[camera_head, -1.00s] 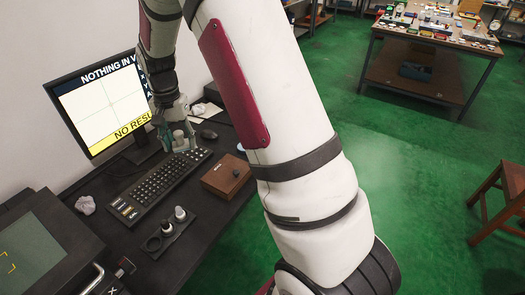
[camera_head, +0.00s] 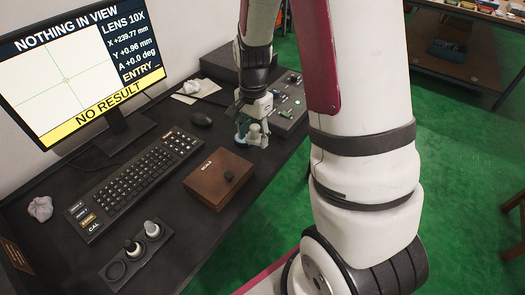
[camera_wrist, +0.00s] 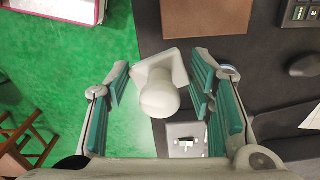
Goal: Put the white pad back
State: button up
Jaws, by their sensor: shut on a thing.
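The white pad, a square plate with a round knob, shows in the wrist view (camera_wrist: 159,97) between the teal finger pads. My gripper (camera_wrist: 161,92) is shut on it. In the head view my gripper (camera_head: 252,134) holds the pad (camera_head: 255,131) over the right part of the dark desk, beyond the wooden box and well away from the rack. The black rack (camera_head: 143,261) stands at the near left of the desk. The pad's underside is hidden.
A monitor (camera_head: 70,75) stands at the back left. A grey control box (camera_head: 288,110) is close to my gripper.

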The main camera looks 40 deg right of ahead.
jog(key=s+d+f+m+b, duration=0.2)
jog(key=s+f+m+b, duration=0.25)
jog(key=f+b, duration=0.4)
send_over(268, 147)
notch_tip(268, 147, down, 3)
jog(key=shift+f+n, duration=0.1)
jog(key=shift+n, duration=0.25)
jog(key=shift+f, duration=1.7)
jog(key=shift+f, duration=0.15)
jog(key=o, duration=1.3)
